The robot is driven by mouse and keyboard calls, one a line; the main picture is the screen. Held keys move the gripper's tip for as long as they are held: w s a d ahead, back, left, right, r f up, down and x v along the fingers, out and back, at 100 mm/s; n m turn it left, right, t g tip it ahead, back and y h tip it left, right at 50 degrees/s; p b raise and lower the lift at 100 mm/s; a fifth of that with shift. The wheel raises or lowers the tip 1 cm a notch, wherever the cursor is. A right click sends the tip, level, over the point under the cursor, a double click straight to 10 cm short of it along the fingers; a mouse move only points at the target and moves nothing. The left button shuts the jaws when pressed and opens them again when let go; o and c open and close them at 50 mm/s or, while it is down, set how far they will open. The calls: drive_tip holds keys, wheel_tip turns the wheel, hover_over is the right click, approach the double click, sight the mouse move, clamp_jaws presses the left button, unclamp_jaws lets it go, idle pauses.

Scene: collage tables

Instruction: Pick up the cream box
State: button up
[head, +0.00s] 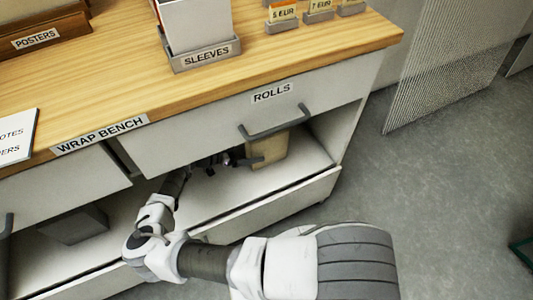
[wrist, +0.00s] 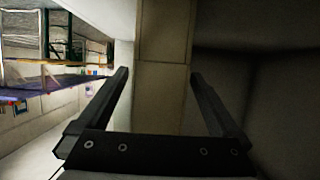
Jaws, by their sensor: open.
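The cream box (head: 268,149) stands on the open shelf under the drawer labelled "ROLLS", near the shelf's right end. Its upper part is hidden by the drawer front and handle. My gripper (head: 232,158) reaches into the shelf opening from the left, close to the box's left side. In the wrist view, my gripper (wrist: 160,78) is open, with one finger at each side of a tall cream surface, which looks like the box (wrist: 163,60). I cannot tell whether either finger touches it.
The drawer handle (head: 278,122) hangs in front of the opening above the box. The bench top (head: 330,45) overhangs the shelf. A dark grey box (head: 78,224) sits on the shelf (head: 250,187) at left. Open floor (head: 440,190) lies to the right.

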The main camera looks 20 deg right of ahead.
drive_tip(key=b+x, duration=0.1)
drive_tip(key=x, duration=0.3)
drive_tip(key=shift+w+d, duration=0.1)
drive_tip(key=shift+d, duration=0.25)
drive_tip(key=c, duration=1.5)
